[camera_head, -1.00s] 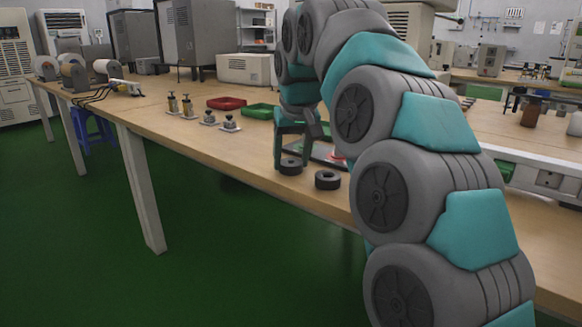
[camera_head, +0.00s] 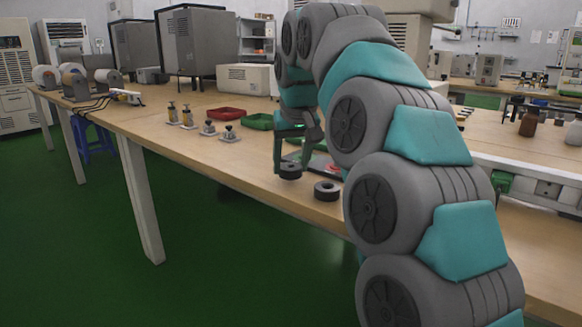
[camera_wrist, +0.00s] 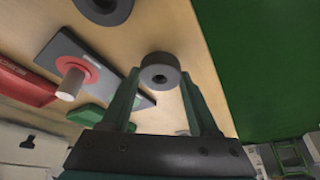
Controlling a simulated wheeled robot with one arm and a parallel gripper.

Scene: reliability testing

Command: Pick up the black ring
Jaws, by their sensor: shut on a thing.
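A black ring (camera_wrist: 161,75) sits between the two green fingertips of my gripper (camera_wrist: 160,80) in the wrist view. My gripper is shut on this ring. In the head view my gripper (camera_head: 290,158) points down over the table's front edge area, with the held black ring (camera_head: 290,171) at its tips, seemingly just above the table top. A second black ring (camera_head: 327,191) lies flat on the table to the right, apart from the gripper. It also shows at the top of the wrist view (camera_wrist: 104,8).
A dark plate with a red disc and white peg (camera_wrist: 70,85) lies beside the gripper. A red tray (camera_head: 226,114), a green tray (camera_head: 258,122) and several small metal weights or fixtures (camera_head: 208,129) stand further left. The wooden table (camera_head: 230,160) is bare near its front edge.

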